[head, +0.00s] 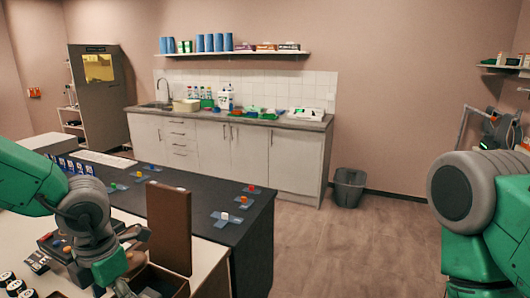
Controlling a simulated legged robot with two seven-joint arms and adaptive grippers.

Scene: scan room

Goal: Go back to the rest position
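My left arm (85,215) comes in from the left, green and grey, and bends down over the near table. Its gripper (124,288) is at the bottom edge, beside an open brown box (172,282) with its lid (169,228) standing upright. The fingers are dark, small and partly cut off, so I cannot tell whether they are open or hold anything. My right arm (470,205) shows only as a large green and grey part at the right edge. Its gripper is out of view.
A dark counter (205,195) carries several small blue pieces with coloured tops. Bottles (14,288) and a tray with coloured knobs (62,247) are near my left arm. A sink counter (240,117) and a grey bin (349,187) stand behind. The floor (350,250) at centre right is clear.

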